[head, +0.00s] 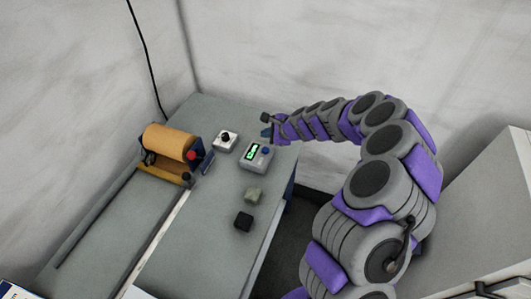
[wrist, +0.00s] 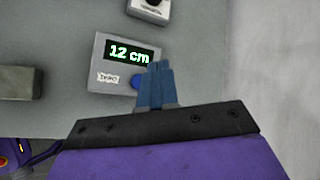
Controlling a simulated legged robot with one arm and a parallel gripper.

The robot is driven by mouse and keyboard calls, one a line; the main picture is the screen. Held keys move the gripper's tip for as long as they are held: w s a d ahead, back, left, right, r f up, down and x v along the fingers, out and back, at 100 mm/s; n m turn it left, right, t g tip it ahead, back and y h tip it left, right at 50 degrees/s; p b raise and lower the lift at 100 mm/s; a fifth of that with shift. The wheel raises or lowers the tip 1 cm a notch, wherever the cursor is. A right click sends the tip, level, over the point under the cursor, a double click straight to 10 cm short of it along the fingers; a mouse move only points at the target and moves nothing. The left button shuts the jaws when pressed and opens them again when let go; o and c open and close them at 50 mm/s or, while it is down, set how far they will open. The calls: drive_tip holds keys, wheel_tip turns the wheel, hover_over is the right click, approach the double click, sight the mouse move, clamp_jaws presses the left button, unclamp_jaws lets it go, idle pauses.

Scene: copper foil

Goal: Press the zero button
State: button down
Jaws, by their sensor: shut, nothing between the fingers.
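A grey box with a green digital display (head: 253,152) stands on the table in the head view. In the wrist view the display (wrist: 129,53) reads "12 cm". A blue round button (wrist: 139,83) sits on the box below the display, beside a small white label (wrist: 107,78) that seems to read "zero". The button also shows in the head view (head: 266,151). My gripper (wrist: 160,66) is shut and empty, its blue fingers covering part of the box's right side in the wrist view. I cannot tell whether the fingertips touch the box.
A white box with a black knob (head: 225,141) stands left of the display box. A green-grey block (head: 253,194) and a dark block (head: 243,221) lie nearer. A copper-coloured roll (head: 170,143) with a red knob (head: 191,155) is at left on the table (head: 205,235).

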sight(267, 151)
drive_tip(key=shift+f+b, duration=1.55)
drive_tip(key=shift+f, duration=1.1)
drive_tip(key=shift+f, duration=0.35)
drive_tip(key=shift+f+b, duration=0.5)
idle(0.5)
idle(0.3)
drive_tip(key=shift+r+p, duration=0.85)
drive_tip(key=shift+r, duration=0.1)
drive_tip(key=shift+r+p, duration=2)
drive_tip(key=shift+r, duration=0.5)
drive_tip(key=shift+s, duration=0.1)
